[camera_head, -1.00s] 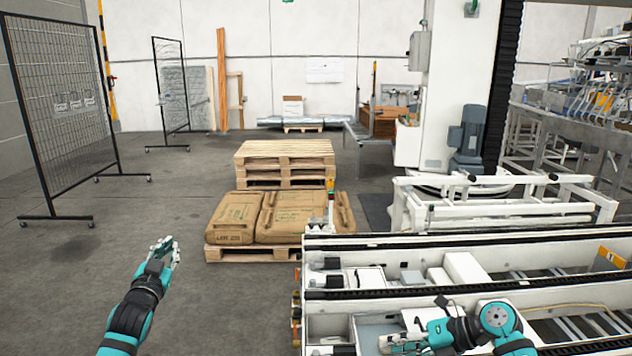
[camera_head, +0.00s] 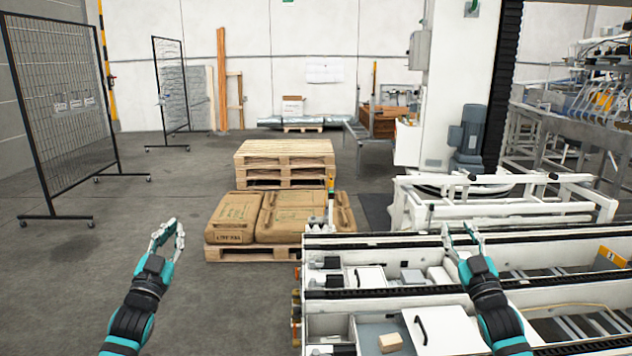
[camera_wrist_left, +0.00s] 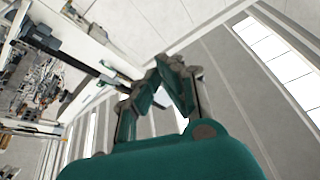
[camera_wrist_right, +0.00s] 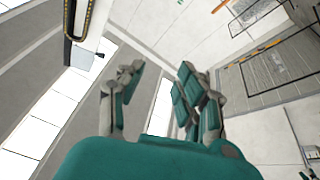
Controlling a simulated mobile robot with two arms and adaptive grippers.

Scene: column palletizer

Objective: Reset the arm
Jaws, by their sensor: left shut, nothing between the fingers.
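My left gripper (camera_head: 167,236) is raised over open grey floor at the left, pointing away from me. It is shut and empty; in the left wrist view its teal and grey fingers (camera_wrist_left: 172,62) come together at the tips. My right gripper (camera_head: 462,232) is raised above the white conveyor machine (camera_head: 410,252) at the right, also pointing away. Its fingers stand apart with nothing between them, as the right wrist view shows (camera_wrist_right: 158,75). Both wrist views look toward walls and ceiling.
Brown sacks (camera_head: 235,215) lie on a wooden pallet (camera_head: 250,254) in the middle, with stacked empty pallets (camera_head: 285,150) behind. A small tan box (camera_head: 390,342) and a white panel with a black handle (camera_head: 440,325) are on the machine. Mesh fences (camera_head: 65,110) stand left. Floor between is clear.

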